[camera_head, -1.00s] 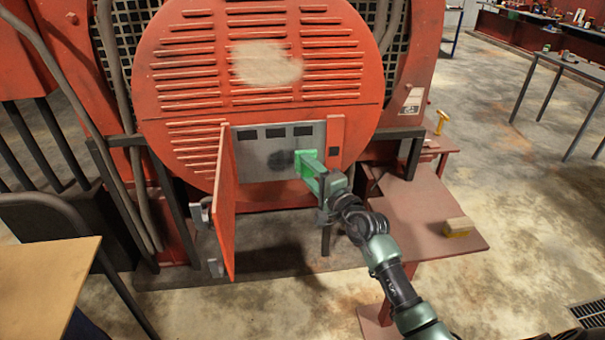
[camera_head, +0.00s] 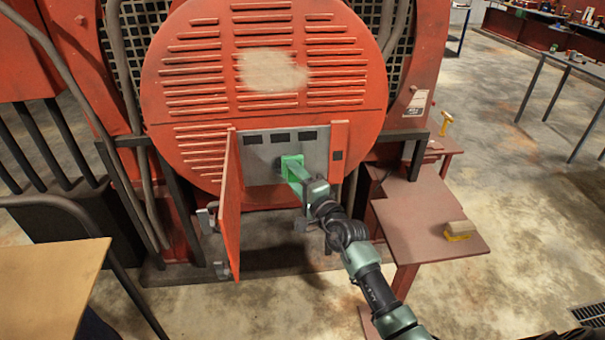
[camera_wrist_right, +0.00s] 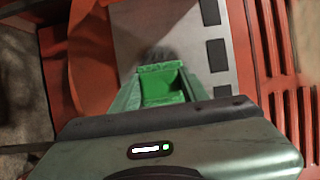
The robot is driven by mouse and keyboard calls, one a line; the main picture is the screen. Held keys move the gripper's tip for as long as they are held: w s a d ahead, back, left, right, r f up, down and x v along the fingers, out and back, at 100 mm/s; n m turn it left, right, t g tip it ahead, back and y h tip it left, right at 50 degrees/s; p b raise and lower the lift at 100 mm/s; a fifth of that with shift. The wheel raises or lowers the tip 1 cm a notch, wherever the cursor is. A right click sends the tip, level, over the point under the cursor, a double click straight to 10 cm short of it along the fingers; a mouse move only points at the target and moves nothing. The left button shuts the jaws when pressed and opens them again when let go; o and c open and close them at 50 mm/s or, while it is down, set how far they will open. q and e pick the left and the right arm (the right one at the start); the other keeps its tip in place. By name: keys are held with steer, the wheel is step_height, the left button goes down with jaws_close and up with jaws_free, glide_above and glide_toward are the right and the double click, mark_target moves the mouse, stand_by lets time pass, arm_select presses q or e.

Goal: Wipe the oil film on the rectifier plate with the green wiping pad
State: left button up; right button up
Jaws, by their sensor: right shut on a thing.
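The rectifier plate (camera_head: 262,150) is a grey metal panel with several dark windows in a recess of the red round housing. My right gripper (camera_head: 297,176) is shut on the green wiping pad (camera_head: 291,163) and holds it at the plate's face, near the middle. I cannot tell for sure whether pad and plate touch. The pad also shows in the right wrist view (camera_wrist_right: 162,84), between the fingers. The oil film (camera_wrist_right: 159,54) shows there as a dark smudge just past the pad's edge. In the head view the pad and gripper hide it. My left gripper is not in view.
An open red door (camera_head: 230,205) stands out at the left of the plate. A red-brown table (camera_head: 420,215) at the right bears a yellow-and-tan brush or block (camera_head: 457,229). A wooden tabletop (camera_head: 45,280) is at the lower left.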

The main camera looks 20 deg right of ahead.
steer(key=shift+w+a+p, duration=0.2)
steer(key=shift+a, duration=0.4)
steer(key=shift+w+a+p, duration=0.15)
steer(key=shift+a, duration=0.4)
steer(key=shift+w+a+r+p, duration=0.1)
steer(key=shift+w+a+p, duration=0.1)
steer(key=shift+a+p, duration=0.45)
steer(key=shift+w+a, duration=0.25)
steer(key=shift+a, duration=0.75)
steer(key=shift+w, duration=0.1)
steer(key=shift+s+d, duration=0.3)
steer(key=shift+d, duration=0.65)
steer(key=shift+s+d, duration=0.3)
steer(key=shift+d, duration=0.6)
steer(key=shift+s+d+b, duration=0.8)
steer(key=shift+s+d, duration=0.15)
steer(key=shift+d, duration=2.45)
steer(key=a+p, duration=0.1)
steer(key=w+a+p, duration=0.1)
steer(key=a, duration=0.3)
steer(key=shift+w+a+p, duration=0.2)
steer(key=shift+w+p, duration=0.05)
steer(key=shift+p, duration=0.15)
steer(key=shift+w+a, duration=0.25)
steer(key=shift+a, duration=0.55)
steer(key=shift+w+a+p, duration=0.25)
steer(key=shift+a+p, duration=0.4)
steer(key=shift+a, duration=0.35)
steer(key=shift+w+a, duration=0.2)
steer(key=shift+a, duration=0.55)
